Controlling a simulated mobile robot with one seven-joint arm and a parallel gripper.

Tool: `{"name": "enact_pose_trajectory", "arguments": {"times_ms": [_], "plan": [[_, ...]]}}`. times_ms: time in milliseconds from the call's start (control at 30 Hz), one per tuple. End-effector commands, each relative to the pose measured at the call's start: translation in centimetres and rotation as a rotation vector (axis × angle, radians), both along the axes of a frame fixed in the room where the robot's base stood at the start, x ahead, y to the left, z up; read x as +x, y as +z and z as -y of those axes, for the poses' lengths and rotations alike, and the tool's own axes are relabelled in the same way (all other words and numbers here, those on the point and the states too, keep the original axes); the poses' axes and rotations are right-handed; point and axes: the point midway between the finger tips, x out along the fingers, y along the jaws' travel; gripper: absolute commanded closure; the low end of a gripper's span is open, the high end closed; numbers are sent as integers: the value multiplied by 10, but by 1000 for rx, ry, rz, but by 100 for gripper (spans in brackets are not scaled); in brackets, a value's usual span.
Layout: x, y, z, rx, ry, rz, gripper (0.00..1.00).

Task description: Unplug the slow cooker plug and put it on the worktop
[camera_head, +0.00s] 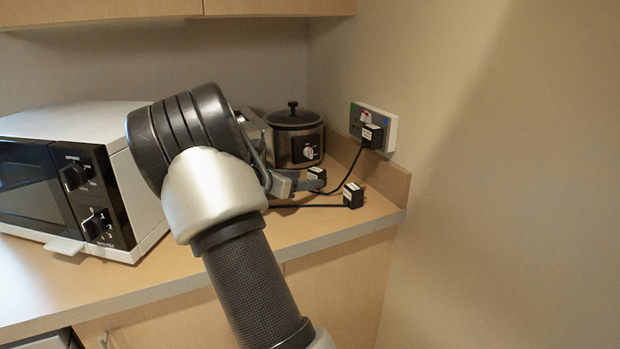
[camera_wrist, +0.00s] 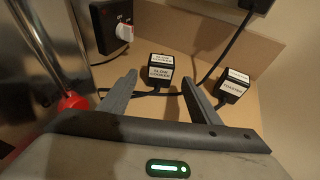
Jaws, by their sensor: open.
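The slow cooker plug (camera_head: 317,174), a black cube with a white label, rests on the worktop (camera_head: 335,222) near the slow cooker (camera_head: 298,148). In the wrist view the plug (camera_wrist: 160,71) reads "SLOW COOKER" and lies just beyond and between my fingertips, its cord trailing at its base. My gripper (camera_head: 302,184) is open and empty, low over the worktop; its fingers show in the wrist view (camera_wrist: 159,82). I see no contact with the plug. A second plug (camera_head: 353,195), labelled "TOASTER" in the wrist view (camera_wrist: 234,86), lies to the right.
A wall socket (camera_head: 392,128) on the right wall holds another black plug (camera_head: 372,136), its label unreadable. A microwave (camera_head: 75,170) stands at the left. A steel appliance (camera_wrist: 35,60) with a red knob is close to my left finger. Free worktop lies in front.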

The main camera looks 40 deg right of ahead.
Motion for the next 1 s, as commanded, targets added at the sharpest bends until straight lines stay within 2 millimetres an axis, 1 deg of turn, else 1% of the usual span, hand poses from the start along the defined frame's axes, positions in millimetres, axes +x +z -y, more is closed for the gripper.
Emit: {"name": "enact_pose_trajectory", "arguments": {"times_ms": [33, 200, 400, 500, 600, 700, 900, 967, 1000], "plan": [[-1, 8, -13, 1, 5, 2, 43], [-7, 22, -54, 2, 6, 0, 43], [-15, 37, -94, 1, 4, 0, 43], [-17, 42, -110, 0, 3, 0, 43], [-19, 45, -119, 1, 3, 0, 43], [-21, 47, -125, 0, 1, 0, 43], [-22, 47, -126, 4, -2, 3, 43], [-26, 49, -127, 23, -15, 22, 43], [-33, 50, -128, 51, -33, 47, 43]]}}
